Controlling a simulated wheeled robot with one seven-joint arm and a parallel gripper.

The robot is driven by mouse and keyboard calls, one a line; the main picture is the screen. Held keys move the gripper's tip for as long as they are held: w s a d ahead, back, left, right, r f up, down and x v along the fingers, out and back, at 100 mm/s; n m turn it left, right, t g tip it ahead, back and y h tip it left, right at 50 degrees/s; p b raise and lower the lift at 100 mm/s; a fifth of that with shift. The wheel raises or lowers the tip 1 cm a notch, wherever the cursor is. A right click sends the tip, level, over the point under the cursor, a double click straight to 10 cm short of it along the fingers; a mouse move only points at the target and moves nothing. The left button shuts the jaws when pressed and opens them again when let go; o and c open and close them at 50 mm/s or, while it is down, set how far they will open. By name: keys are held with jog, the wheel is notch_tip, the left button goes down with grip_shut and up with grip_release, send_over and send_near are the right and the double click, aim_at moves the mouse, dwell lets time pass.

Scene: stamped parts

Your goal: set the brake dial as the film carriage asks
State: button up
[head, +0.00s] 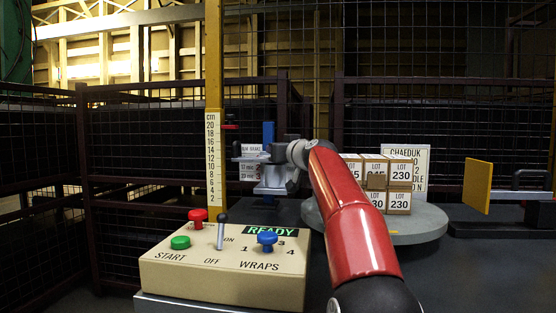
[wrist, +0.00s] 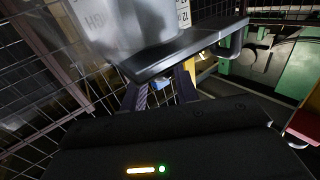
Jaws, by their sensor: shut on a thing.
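The film carriage (head: 274,187) stands by the yellow mast in the head view, with a blue upright (head: 268,132) on top. Its white card (head: 247,149) has a heading that seems to read "film brake" and small lines with mm values, too small to read surely. In the wrist view a pale film roll (wrist: 125,25) sits above a dark plate (wrist: 185,50). My gripper (head: 270,158) is at the carriage; its fingers show below the plate in the wrist view (wrist: 164,86). It is shut on a small blue part, apparently the brake dial (wrist: 160,87), mostly hidden; its setting cannot be read.
A control box (head: 222,270) with levers, buttons and a READY display stands in front. A round turntable (head: 425,222) holds several LOT cartons right of my arm. A cm scale (head: 213,160) runs up the mast. Mesh fencing closes the back; a yellow plate (head: 477,186) stands at right.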

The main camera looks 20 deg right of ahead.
jog(key=o, duration=0.9)
jog(key=shift+o, duration=0.2)
notch_tip(320, 180, up, 20)
jog(key=p, duration=1.5)
jog(key=shift+c, duration=0.2)
